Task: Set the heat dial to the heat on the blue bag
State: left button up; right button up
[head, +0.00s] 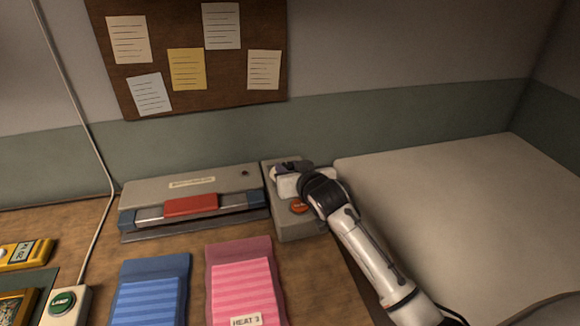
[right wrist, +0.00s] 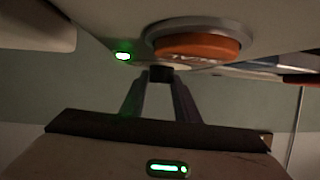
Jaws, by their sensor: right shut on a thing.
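The blue bag (head: 150,292) lies at the front of the counter, cut off by the lower picture edge; no heat label shows on its visible part. My right gripper (head: 288,180) is over the back of the grey control box (head: 292,226), right of the sealing machine (head: 190,198). In the right wrist view its fingers (right wrist: 160,82) meet at a small dark piece, seemingly the heat dial (right wrist: 160,74), and are shut on it. The dial's marks and setting are hidden. My left gripper is not in view.
An orange button (head: 299,206) sits on the box near my wrist; a green light (right wrist: 122,56) glows beside it. A pink bag (head: 243,280) reads "HEAT 3". A green-button box (head: 63,303) stands at the front left. The pale surface (head: 450,200) at right is clear.

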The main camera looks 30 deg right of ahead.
jog(key=shift+w+a+f+m+g+h+b, duration=0.15)
jog(key=shift+a+m+g+h+b, duration=0.2)
jog(key=shift+m+h, duration=0.45)
jog(key=m+h+b, duration=0.1)
jog(key=b, duration=0.1)
jog(key=m+g+h+b, duration=0.1)
jog(key=m+h, duration=0.1)
jog(key=shift+a+f+b, duration=0.2)
jog(key=shift+b, duration=0.15)
jog(key=shift+g+b, duration=0.25)
jog(key=shift+b, duration=0.2)
jog(key=shift+w+r+m+g+h+b, duration=0.1)
jog(key=shift+r+m+g+h+b, duration=0.1)
jog(key=shift+m+g+h+b, duration=0.5)
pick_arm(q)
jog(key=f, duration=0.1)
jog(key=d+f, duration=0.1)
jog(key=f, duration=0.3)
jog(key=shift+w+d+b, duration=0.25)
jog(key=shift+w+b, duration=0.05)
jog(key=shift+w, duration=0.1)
pick_arm(e)
jog(key=shift+r+h, duration=0.1)
jog(key=shift+h, duration=0.3)
jog(key=o, duration=1)
jog(key=shift+o, duration=0.2)
